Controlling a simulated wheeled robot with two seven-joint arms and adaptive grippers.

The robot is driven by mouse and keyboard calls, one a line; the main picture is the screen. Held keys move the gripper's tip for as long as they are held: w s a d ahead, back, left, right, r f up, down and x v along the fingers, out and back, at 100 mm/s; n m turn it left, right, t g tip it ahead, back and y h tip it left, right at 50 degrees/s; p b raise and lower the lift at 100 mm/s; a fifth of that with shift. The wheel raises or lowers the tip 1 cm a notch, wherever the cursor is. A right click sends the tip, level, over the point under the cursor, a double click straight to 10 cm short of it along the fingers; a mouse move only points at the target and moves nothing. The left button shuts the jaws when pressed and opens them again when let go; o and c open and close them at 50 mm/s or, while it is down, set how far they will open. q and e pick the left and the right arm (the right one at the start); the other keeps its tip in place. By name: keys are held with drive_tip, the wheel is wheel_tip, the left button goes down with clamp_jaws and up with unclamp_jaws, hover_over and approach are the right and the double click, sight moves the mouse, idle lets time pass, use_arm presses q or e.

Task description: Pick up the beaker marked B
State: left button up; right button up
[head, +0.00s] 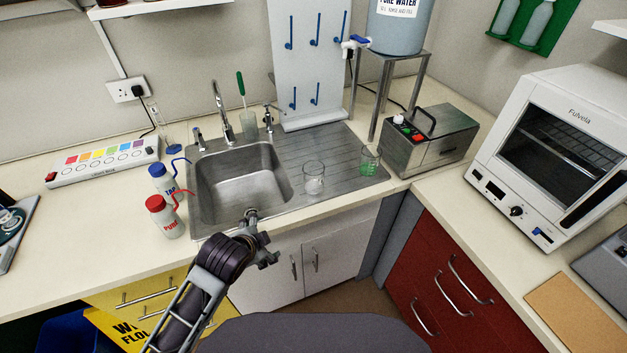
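Two clear glass beakers stand on the ribbed drainboard right of the sink. The nearer beaker (314,180) has something whitish low in it. The farther beaker (369,163) shows green in it and stands at the drainboard's right end. I cannot read a letter B on either. My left gripper (266,237) is in front of the sink's front edge, left of and nearer than both beakers. Its fingers look spread apart, with nothing seen between them. My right gripper is out of view.
The sink (240,180) has taps behind it. Two wash bottles, blue-capped (164,182) and red-capped (165,217), stand left of it. A peg rack (312,60) rises behind the drainboard. A metal bath (430,142) and white oven (555,150) stand right.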

use_arm(q)
drive_tip(key=w+d+r+m+t+h, duration=0.1)
drive_tip(key=w+d+r+m+t, duration=0.2)
drive_tip(key=m, duration=0.4)
drive_tip(key=m+t+h, duration=0.1)
drive_tip(key=m+h, duration=0.2)
drive_tip(key=m, duration=1.6)
approach(309, 184)
drive_tip(key=shift+s+a+r, duration=0.1)
drive_tip(key=shift+s+a, duration=0.1)
drive_tip(key=shift+s, duration=0.45)
drive_tip(key=shift+w+a+f+m+h, duration=0.1)
drive_tip(key=shift+w+a+m+h, duration=0.05)
drive_tip(key=shift+m, duration=0.45)
drive_tip(key=shift+w+a+f+m+h, duration=0.1)
drive_tip(key=shift+w+a+m+h, duration=0.1)
drive_tip(key=shift+m, duration=0.4)
drive_tip(key=shift+w+d, duration=0.1)
drive_tip(key=shift+d, duration=0.05)
drive_tip(key=shift+x, duration=4.15)
drive_tip(key=shift+w, duration=0.15)
